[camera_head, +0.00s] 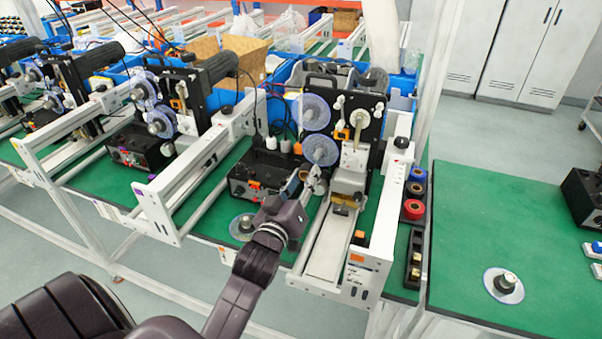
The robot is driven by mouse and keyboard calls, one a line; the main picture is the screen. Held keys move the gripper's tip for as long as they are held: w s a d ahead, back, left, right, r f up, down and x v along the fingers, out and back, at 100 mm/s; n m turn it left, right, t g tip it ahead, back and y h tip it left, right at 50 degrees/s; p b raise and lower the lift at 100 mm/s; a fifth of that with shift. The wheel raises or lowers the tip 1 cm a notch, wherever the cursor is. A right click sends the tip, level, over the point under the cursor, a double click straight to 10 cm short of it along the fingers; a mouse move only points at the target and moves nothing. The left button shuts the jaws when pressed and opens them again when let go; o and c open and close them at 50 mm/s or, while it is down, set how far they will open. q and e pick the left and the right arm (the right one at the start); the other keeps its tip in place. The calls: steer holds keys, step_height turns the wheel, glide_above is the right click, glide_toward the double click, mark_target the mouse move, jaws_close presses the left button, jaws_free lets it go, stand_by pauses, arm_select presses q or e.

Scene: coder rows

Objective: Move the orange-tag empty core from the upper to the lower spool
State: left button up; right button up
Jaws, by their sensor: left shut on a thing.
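The coder with the orange tag (357,258) on its white front post stands right of centre. Its black panel carries a clear upper spool (311,112) and a clear lower spool (321,150) just below it. My left gripper (312,181) is in front of and below the lower spool. It is shut on a small brownish ring that looks like the empty core (304,175), held apart from the upper spool. The fingers hide part of it, and I cannot tell whether it touches the lower spool. My right gripper is out of view.
A black box (262,172) sits left of the gripper. White rails (375,225) flank the machine. Red and blue rolls (414,208) stand to the right. A disc with a hub (503,284) lies on the right green table, which has free room. More coders stand at left.

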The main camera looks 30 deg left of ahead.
mark_target(316, 157)
arm_select(q)
steer(key=shift+f+b+x, duration=0.15)
steer(key=shift+b+x, duration=0.25)
steer(key=shift+x, duration=0.85)
steer(key=shift+f+b+x, duration=0.1)
steer(key=shift+b+x, duration=0.3)
steer(key=shift+x, duration=0.8)
steer(key=shift+r+p, duration=0.1)
steer(key=shift+p, duration=0.65)
steer(key=shift+x, duration=1.9)
steer(key=o, duration=1.2)
steer(key=shift+c, duration=0.2)
steer(key=shift+s, duration=0.1)
